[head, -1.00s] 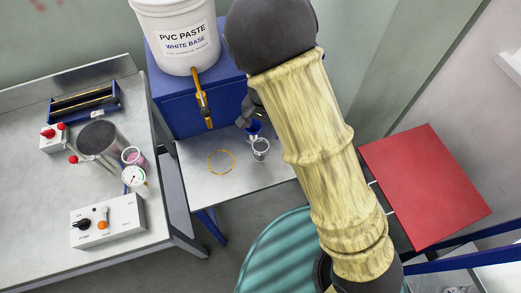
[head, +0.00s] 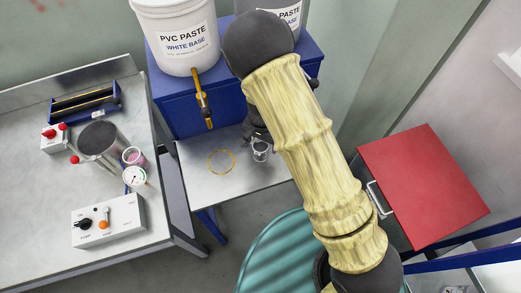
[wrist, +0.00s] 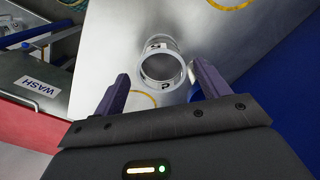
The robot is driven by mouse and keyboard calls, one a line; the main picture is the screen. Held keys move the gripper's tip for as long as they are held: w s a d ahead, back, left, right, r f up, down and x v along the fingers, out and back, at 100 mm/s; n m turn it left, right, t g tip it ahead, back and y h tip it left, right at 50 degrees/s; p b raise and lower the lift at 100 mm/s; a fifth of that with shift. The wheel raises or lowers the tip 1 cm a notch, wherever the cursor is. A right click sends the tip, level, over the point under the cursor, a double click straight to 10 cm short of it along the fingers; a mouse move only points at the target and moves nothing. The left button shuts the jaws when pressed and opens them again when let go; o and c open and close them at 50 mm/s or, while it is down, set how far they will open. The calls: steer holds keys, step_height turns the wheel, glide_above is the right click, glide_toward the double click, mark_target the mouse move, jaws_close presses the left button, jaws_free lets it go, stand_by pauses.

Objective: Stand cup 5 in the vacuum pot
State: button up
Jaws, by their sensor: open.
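A clear or silvery open-topped cup (wrist: 160,65) stands upright on the metal shelf, its marks looking like a 5 and a P; I take it for cup 5. It also shows in the head view (head: 261,151). My gripper (wrist: 160,72) is open, with one purple finger on each side of the cup and gaps beside it. In the head view my arm hides most of the gripper. The likely vacuum pot is the grey cylinder (head: 97,137) on the left bench, by a round gauge (head: 135,176). Its inside cannot be made out.
A yellow ring (head: 221,161) is marked on the shelf (head: 200,185) left of the cup. A PVC paste bucket (head: 178,40) with an orange tap stands above on a blue cabinet. A control box (head: 108,222) and a small pink-filled cup (head: 133,157) are on the bench.

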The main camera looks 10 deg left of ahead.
mark_target(260, 148)
steer(key=shift+s+a+f, duration=0.1)
steer(key=shift+a+f, duration=0.05)
steer(key=shift+f, duration=1.8)
steer(key=c, duration=1.2)
steer(key=shift+r, duration=0.15)
step_height(260, 148, up, 10)
steer(key=shift+f, duration=0.1)
